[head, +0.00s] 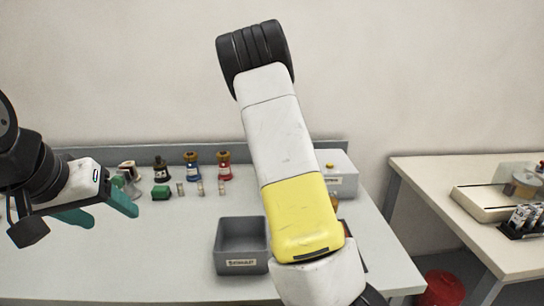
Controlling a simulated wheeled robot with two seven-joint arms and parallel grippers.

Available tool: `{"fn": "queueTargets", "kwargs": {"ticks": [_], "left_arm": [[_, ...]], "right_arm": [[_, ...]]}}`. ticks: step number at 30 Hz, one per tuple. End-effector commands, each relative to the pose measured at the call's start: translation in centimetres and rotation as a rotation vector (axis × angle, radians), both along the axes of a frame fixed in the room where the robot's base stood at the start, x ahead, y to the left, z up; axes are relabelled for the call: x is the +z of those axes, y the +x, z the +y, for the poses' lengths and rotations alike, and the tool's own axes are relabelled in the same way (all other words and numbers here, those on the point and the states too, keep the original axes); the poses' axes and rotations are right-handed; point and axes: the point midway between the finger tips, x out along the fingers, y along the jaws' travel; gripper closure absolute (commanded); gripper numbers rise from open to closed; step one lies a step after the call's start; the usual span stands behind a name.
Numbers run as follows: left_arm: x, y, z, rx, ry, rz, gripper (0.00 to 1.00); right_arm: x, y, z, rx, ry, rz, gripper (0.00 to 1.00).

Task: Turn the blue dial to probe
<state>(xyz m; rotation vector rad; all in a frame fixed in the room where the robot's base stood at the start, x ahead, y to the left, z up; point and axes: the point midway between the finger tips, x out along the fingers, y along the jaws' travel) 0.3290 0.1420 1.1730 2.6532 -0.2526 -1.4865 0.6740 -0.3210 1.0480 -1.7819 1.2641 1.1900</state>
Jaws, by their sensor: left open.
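I cannot make out a blue dial in the head view. A light grey box (340,173) with a label and a small yellow part on top stands at the back right of the grey table, partly hidden by my right arm. My left gripper (106,211), with teal fingers, is open and empty at the left, above the table. It is well apart from the box. My right arm rises through the middle of the view, and its gripper is not in view.
Several small parts, among them a blue-banded one (192,166) and a red one (224,166), stand at the back of the table. A grey bin (241,266) sits at its front. A second table (445,185) with a tray device (490,203) stands right; a red bin (443,289) is below.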

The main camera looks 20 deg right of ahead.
Motion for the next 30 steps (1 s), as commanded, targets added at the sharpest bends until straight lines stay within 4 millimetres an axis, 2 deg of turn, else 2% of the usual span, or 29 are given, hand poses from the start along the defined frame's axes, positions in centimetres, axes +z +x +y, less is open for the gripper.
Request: {"fn": "queueTargets", "kwargs": {"ticks": [14, 15, 18, 27, 30], "left_arm": [[0.00, 0.00, 0.00, 0.000, 0.000, 0.000, 0.37], [0.00, 0.00, 0.00, 0.000, 0.000, 0.000, 0.37], [0.00, 0.00, 0.00, 0.000, 0.000, 0.000, 0.37], [0.00, 0.00, 0.00, 0.000, 0.000, 0.000, 0.37], [0.00, 0.00, 0.00, 0.000, 0.000, 0.000, 0.37]], "right_arm": [[0.01, 0.04, 0.10, -0.015, 0.002, 0.000, 1.00], [0.01, 0.04, 0.11, -0.014, 0.002, -0.001, 0.63], [0.00, 0.04, 0.10, -0.015, 0.002, 0.000, 0.44], [0.03, 0.02, 0.06, -0.015, 0.001, 0.000, 0.43], [0.58, 0.01, 0.28, -0.013, 0.001, -0.002, 0.43]]}}
